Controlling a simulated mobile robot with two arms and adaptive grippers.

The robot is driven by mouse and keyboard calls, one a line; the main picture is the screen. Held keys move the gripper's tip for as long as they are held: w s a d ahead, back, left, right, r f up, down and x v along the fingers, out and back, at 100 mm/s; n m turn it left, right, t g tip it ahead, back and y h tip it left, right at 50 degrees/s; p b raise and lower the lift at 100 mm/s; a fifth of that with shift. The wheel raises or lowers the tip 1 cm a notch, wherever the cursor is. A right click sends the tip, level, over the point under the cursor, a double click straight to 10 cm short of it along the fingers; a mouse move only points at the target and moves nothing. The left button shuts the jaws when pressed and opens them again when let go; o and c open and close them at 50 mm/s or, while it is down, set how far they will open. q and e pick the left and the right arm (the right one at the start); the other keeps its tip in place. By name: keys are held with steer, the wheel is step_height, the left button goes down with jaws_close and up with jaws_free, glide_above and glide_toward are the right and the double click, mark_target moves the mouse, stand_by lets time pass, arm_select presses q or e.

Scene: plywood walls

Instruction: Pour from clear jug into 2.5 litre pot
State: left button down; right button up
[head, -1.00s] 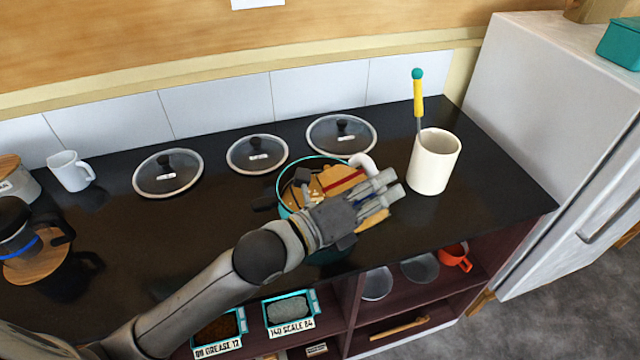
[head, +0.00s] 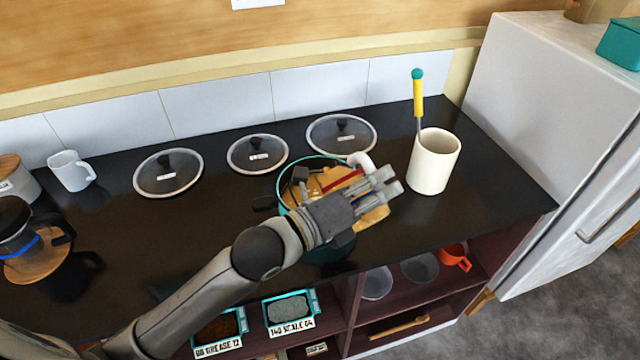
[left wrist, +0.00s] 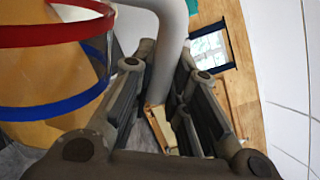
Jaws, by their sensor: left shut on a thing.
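The 2.5 litre pot (head: 330,252) is teal and stands on the dark counter, partly hidden by my left arm and the jug. The clear jug (head: 370,217) has a red and a blue band and a white handle (head: 362,162). It is tilted over the pot's opening. My left gripper (head: 388,181) is shut on the jug's handle. In the left wrist view the jug (left wrist: 45,65) is at upper left and its handle (left wrist: 172,50) passes between the fingers. I cannot tell whether anything is flowing. My right gripper is not in view.
Several glass lids, one of them (head: 340,135) close behind the pot, lie along the back. A cream crock (head: 434,163) with a yellow-handled tool stands right of the jug. A white mug (head: 70,171) and a coffee press (head: 20,232) are at left. Counter left of the pot is clear.

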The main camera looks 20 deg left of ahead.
arm_select(q)
steer(key=shift+w+a, duration=0.15)
steer(key=shift+w, duration=0.25)
steer(key=shift+s+r, duration=0.1)
steer(key=shift+s, duration=0.15)
